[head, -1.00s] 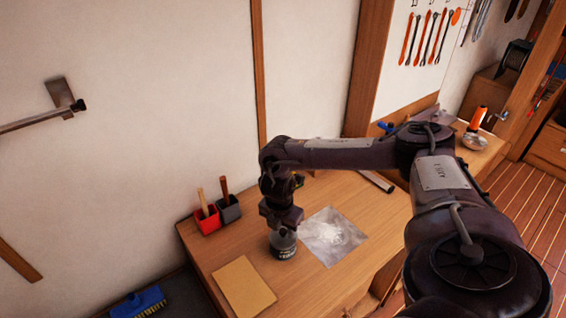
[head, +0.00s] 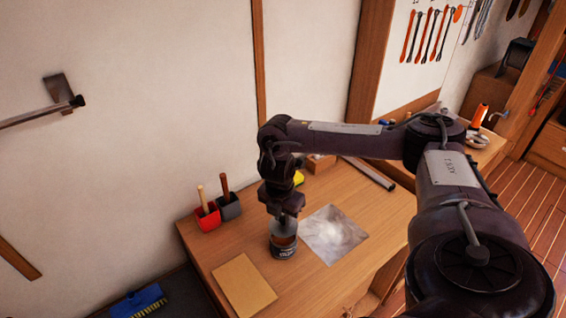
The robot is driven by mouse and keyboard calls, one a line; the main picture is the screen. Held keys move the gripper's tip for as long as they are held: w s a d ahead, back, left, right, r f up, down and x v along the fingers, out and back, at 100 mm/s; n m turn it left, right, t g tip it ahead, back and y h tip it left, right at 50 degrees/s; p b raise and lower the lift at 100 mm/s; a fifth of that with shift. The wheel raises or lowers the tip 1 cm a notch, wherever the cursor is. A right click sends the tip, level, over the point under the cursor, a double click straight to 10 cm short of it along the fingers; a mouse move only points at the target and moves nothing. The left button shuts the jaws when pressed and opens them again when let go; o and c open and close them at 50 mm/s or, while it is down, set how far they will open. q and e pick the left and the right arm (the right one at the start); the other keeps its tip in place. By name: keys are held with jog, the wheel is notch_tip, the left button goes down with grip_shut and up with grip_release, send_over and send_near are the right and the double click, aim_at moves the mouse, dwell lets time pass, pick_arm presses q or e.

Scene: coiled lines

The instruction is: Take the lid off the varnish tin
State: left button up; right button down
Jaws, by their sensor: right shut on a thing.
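The varnish tin (head: 284,252) stands on the wooden bench, a small dark can with pale lettering. A brown area shows at its upper part, under my right gripper. My right gripper (head: 283,217) points down above the tin and is shut on the greyish lid (head: 284,227). The lid is small and partly hidden by the fingers; it appears raised from the tin. My left gripper is not in view.
A grey sheet (head: 334,234) lies right of the tin, and a tan board (head: 244,286) lies at the front left. A red cup (head: 207,217) and a dark cup (head: 229,207) with handles stand left, near the wall. A yellow object (head: 299,178) sits behind my arm.

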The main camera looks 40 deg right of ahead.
aim_at(283, 219)
notch_tip(283, 219, up, 16)
jog(key=p, duration=0.6)
jog(key=shift+f+p, duration=0.15)
jog(key=shift+p, duration=0.25)
